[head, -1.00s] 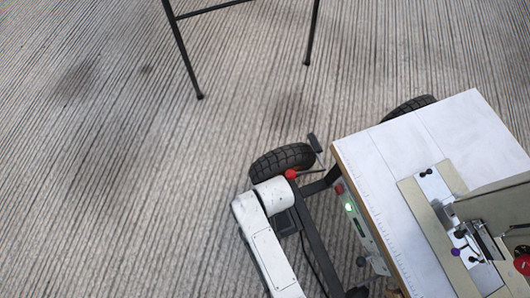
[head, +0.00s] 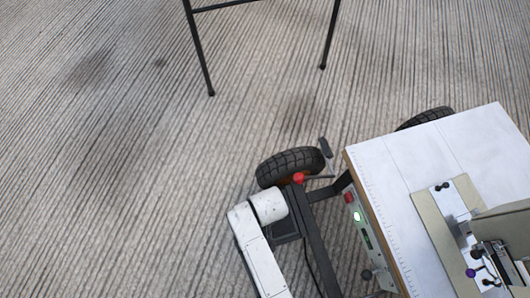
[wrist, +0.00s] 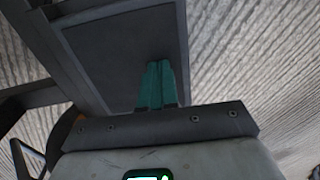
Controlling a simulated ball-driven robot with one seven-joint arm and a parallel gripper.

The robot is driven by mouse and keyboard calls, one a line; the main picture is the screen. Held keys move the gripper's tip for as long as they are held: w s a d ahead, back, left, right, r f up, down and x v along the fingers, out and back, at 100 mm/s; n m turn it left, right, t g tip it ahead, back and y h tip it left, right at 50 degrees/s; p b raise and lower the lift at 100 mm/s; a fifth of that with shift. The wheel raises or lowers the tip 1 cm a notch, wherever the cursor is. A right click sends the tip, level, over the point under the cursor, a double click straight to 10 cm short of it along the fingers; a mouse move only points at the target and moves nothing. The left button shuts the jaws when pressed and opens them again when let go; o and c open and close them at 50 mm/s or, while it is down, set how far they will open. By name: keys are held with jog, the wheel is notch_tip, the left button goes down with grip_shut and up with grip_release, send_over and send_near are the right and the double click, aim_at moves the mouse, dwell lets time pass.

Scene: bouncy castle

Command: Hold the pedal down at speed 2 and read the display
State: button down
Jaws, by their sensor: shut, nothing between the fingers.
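A sewing-type machine (head: 505,224) sits on a white-topped wheeled table (head: 400,165). The table's front panel carries a small dark display (head: 366,240), too small to read, a lit green button (head: 358,217), a red button (head: 349,197) and a dark knob (head: 367,274). In the wrist view, my gripper (wrist: 157,66) has its teal fingers shut and empty, pointing at a dark grey framed plate (wrist: 125,45) that looks like the pedal. I cannot tell whether the tips touch it or press it down. My gripper is not in the head view.
Black tyres (head: 290,166) and a red ball knob (head: 298,178) are beside the table's frame (head: 316,240). A thin black-legged stand (head: 200,50) is at the top. The ribbed floor (head: 110,190) at left is clear.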

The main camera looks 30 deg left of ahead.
jog(key=shift+s+a+f+t+h, duration=0.1)
jog(key=shift+s+f+t+h, duration=0.05)
jog(key=shift+f+t+h, duration=0.4)
jog(key=shift+s+a+f+t+h, duration=0.15)
jog(key=shift+f+t+h, duration=0.25)
jog(key=shift+f, duration=0.25)
jog(key=shift+d, duration=0.1)
notch_tip(320, 180, up, 14)
jog(key=s+a+p, duration=0.1)
jog(key=p, duration=0.8)
jog(key=shift+a+r+p, duration=0.15)
jog(key=shift+r+p, duration=0.05)
jog(key=shift+p, duration=0.1)
